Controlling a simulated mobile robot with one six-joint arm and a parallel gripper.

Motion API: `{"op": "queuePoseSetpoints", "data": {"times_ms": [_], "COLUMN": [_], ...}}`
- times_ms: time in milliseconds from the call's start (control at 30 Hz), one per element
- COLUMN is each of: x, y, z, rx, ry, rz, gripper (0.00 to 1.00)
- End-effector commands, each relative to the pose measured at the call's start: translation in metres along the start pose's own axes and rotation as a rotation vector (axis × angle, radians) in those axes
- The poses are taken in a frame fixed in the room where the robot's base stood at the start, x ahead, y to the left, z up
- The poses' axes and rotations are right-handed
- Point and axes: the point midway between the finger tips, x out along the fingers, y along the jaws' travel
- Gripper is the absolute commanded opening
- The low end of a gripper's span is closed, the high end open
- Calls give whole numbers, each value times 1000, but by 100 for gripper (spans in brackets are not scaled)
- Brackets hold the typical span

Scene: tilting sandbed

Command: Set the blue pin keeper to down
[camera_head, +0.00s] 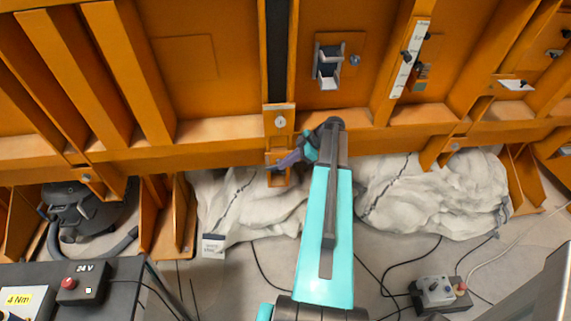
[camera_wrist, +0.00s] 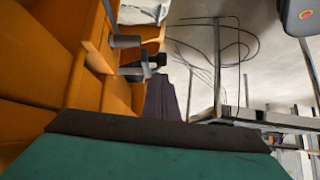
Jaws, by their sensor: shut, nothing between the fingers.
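An orange bracket (camera_head: 277,180) hangs under the long orange beam near the middle of the head view. My gripper (camera_head: 272,167) lies across the front of this bracket, pointing left, and covers part of it. In the wrist view my gripper (camera_wrist: 162,80) shows as dark fingers, shut and empty. Just beyond them are a grey pin (camera_wrist: 126,41) and a dark fitting (camera_wrist: 141,68) beside orange metal. I cannot make out a blue colour on the keeper or its position; my gripper may hide it. I cannot tell whether the fingers touch the fitting.
White crumpled sacks (camera_head: 435,195) lie under the beam on both sides of my arm. A black vacuum (camera_head: 82,212) stands at the left. A 24 V box (camera_head: 82,284) sits on a bench at lower left. Cables cross the floor around a small grey device (camera_head: 436,290).

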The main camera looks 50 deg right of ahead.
Motion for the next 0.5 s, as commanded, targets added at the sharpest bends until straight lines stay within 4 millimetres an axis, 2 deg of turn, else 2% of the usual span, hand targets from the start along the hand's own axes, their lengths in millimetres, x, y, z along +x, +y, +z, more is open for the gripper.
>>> {"op": "queuePoseSetpoints", "data": {"times_ms": [500], "x": [7], "y": [3], "z": [22], "rx": [0], "ry": [0], "rz": [1], "gripper": [0]}}
